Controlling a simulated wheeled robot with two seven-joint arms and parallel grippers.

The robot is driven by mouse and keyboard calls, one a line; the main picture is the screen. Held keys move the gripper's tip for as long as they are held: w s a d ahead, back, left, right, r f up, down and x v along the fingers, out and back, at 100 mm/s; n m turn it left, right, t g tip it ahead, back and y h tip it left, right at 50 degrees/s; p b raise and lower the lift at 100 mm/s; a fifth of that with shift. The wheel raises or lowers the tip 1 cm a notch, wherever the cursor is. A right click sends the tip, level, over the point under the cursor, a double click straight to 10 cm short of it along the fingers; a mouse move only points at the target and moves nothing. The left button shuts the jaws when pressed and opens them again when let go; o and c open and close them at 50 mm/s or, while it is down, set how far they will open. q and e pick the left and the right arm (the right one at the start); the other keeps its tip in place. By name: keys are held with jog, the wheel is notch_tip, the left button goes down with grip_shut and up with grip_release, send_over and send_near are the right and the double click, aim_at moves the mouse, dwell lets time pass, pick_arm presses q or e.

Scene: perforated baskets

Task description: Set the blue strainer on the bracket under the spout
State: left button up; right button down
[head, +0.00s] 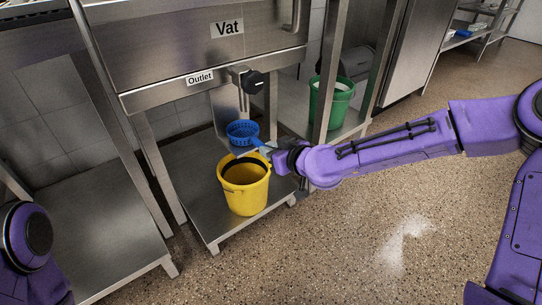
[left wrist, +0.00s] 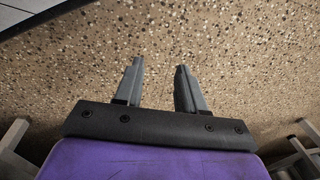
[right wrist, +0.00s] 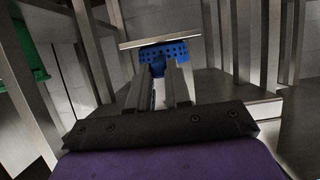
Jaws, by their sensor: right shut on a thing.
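The blue strainer (head: 242,131), a perforated basket, is held level over the yellow bucket (head: 244,195), below and slightly left of the dark outlet spout (head: 252,82). My right gripper (head: 264,148) is shut on the strainer's handle from the right. In the right wrist view the strainer (right wrist: 178,50) is just beyond the fingertips, with a pale flat metal strip (right wrist: 160,41) across its top edge. I cannot make out the bracket clearly, nor whether the strainer touches it. My left gripper (left wrist: 158,72) is open and empty over the speckled floor.
The steel vat (head: 190,50) stands above a low shelf (head: 200,210) that bears the bucket. A frame post (head: 330,70) stands close behind my right forearm. A green bin (head: 333,100) is behind it. Open floor (head: 330,240) lies in front.

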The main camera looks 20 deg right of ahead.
jog(key=shift+r, duration=0.1)
jog(key=c, duration=1.1)
grip_release()
pick_arm(q)
jog(key=shift+s, duration=0.1)
pick_arm(e)
jog(key=shift+o, duration=0.2)
pick_arm(q)
jog(key=w+a+r+n+t+y+p, duration=0.1)
jog(key=w+r+n+t+p, duration=0.1)
jog(key=r+p, duration=0.6)
jog(key=shift+w+r+n+t+y+p, duration=0.15)
jog(key=shift+w+n+t+y+p, duration=0.3)
jog(key=shift+w, duration=0.45)
pick_arm(e)
jog(key=v, duration=1.2)
